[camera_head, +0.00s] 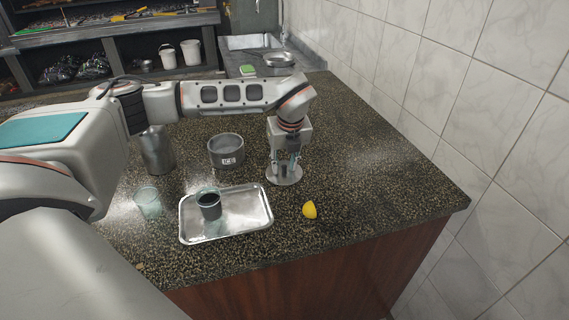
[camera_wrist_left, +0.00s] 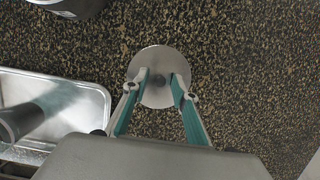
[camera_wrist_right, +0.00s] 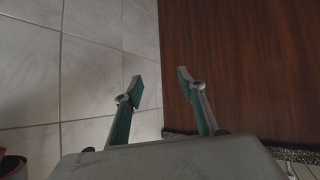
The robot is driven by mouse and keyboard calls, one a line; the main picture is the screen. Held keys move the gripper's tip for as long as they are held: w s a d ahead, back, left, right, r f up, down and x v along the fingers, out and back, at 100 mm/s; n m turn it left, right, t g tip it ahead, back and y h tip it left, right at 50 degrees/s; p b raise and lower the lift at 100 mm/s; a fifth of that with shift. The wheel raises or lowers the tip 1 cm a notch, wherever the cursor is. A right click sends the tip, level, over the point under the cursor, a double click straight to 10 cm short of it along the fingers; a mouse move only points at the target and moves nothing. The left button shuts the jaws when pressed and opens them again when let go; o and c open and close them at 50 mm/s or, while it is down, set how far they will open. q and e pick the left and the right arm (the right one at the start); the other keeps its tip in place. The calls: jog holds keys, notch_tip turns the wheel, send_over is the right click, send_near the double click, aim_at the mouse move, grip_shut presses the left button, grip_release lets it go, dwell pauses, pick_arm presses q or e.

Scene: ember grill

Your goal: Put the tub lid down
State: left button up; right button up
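The tub lid (camera_head: 284,177) is a round grey metal disc lying flat on the speckled counter, right of the tub. It also shows in the left wrist view (camera_wrist_left: 158,97), with a small dark knob at its middle. My left gripper (camera_head: 285,166) points straight down over the lid. In the left wrist view its fingertips stand apart on either side of the knob, with a gap visible. The grey tub (camera_head: 226,152) with a white label stands open on the counter. My right gripper (camera_wrist_right: 160,80) is open and empty, facing the wood counter front and the tiled wall.
A metal tray (camera_head: 250,213) holds a dark-filled cup (camera_head: 209,205). A glass (camera_head: 148,203), a metal pitcher (camera_head: 157,150) and a lemon half (camera_head: 309,210) stand around it. The counter right of the lid is clear up to the tiled wall.

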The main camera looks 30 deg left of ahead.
aim_at(287, 179)
pick_arm(q)
jog(key=shift+r, duration=0.15)
pick_arm(e)
jog(key=shift+a+r, duration=0.15)
pick_arm(q)
jog(key=shift+r, duration=0.25)
jog(key=b+v, duration=0.1)
jog(key=v, duration=1)
jog(key=shift+d+r, duration=0.2)
jog(key=shift+r, duration=0.1)
pick_arm(e)
jog(key=shift+w+a, duration=0.2)
pick_arm(q)
jog(key=shift+s, duration=0.1)
pick_arm(e)
jog(key=shift+f, duration=0.3)
